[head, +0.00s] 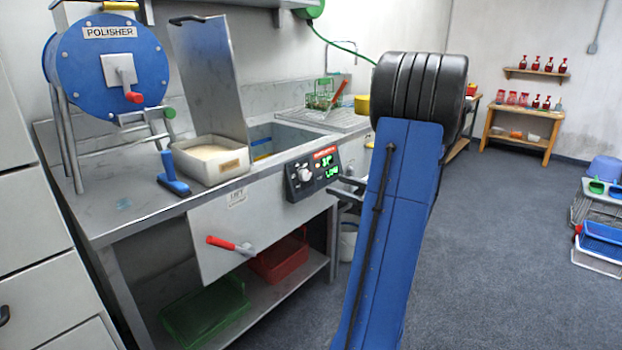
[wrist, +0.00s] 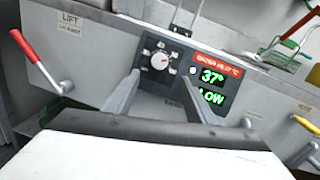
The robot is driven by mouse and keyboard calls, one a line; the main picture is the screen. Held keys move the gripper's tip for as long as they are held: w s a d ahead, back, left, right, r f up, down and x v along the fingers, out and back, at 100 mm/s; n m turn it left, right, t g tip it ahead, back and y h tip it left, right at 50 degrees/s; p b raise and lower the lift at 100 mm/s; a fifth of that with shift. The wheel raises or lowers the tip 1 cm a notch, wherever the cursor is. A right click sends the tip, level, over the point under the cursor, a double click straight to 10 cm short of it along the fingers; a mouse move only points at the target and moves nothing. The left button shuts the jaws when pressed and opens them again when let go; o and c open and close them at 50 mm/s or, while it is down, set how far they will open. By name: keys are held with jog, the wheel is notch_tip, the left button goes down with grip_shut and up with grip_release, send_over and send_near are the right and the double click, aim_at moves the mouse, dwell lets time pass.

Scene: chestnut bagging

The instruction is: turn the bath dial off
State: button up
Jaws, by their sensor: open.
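The bath dial (wrist: 159,61) is a pale round knob with a red mark, on a dark control panel (wrist: 146,82) on the front of the steel bath unit. In the head view the dial (head: 304,174) shows at the left of the panel. The green display (wrist: 210,87) beside it reads 37° and LOW. My gripper (wrist: 161,76) is open, with one finger on each side of the dial in the wrist picture. Nothing is between the fingers. In the head view my gripper (head: 347,188) is partly hidden by my arm, just right of the panel. I cannot tell any contact with the dial.
A red-handled lever (wrist: 28,48) is left of the panel and a yellow-handled lever (wrist: 306,124) is to the right. A raised lid (head: 208,75), a tray of pale material (head: 212,172) and a blue tool (head: 173,178) are on the counter.

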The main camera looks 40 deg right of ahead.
aim_at(307, 176)
jog(key=w, duration=0.4)
jog(key=w+a, duration=0.1)
jog(key=w, duration=0.3)
jog(key=w+a, duration=0.1)
jog(key=w, duration=0.3)
jog(key=c, duration=1)
